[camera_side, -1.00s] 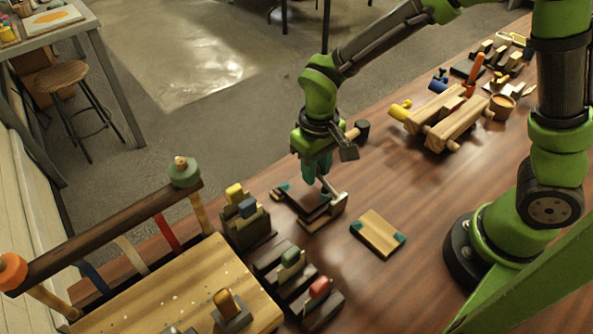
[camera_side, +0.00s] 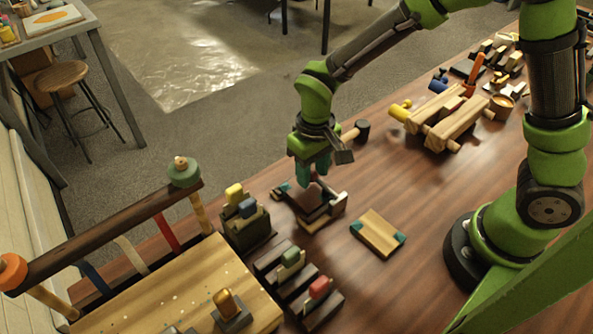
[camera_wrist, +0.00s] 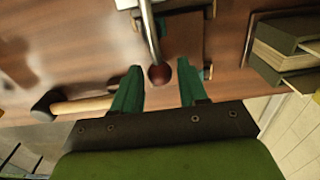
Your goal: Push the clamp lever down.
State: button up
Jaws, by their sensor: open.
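The clamp (camera_side: 322,212) stands on the wooden table below my gripper, beside a dark board with teal corners. Its lever is a metal bar (camera_wrist: 150,30) ending in a dark red ball knob (camera_wrist: 160,74) in the wrist view. My gripper (camera_side: 313,181) has two teal fingers and is open and empty. In the wrist view the knob lies in the gap between the fingers (camera_wrist: 159,68), with no visible contact. In the side view the fingers hide part of the lever, so its exact angle and height are hard to tell.
A mallet (camera_side: 357,131) lies behind my gripper, near the table's far edge. A wooden block with teal corners (camera_side: 378,234) lies to the right. Dark blocks with coloured tops (camera_side: 246,222) stand to the left. A wooden frame (camera_side: 450,122) and tools are farther right.

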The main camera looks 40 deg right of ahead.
aim_at(313, 172)
jog(key=shift+r, duration=2.65)
jog(key=shift+f, duration=0.1)
jog(key=s+d+r+m+t+y, duration=0.1)
jog(key=s+d+r+m+t, duration=0.1)
jog(key=s+d+r, duration=0.3)
jog(key=s+d+r+m+t+y, duration=0.1)
jog(key=s+d+r+t, duration=0.4)
jog(key=r, duration=0.5)
jog(key=shift+s+d+m, duration=0.45)
jog(key=shift+d+m, duration=0.05)
jog(key=shift+d, duration=0.15)
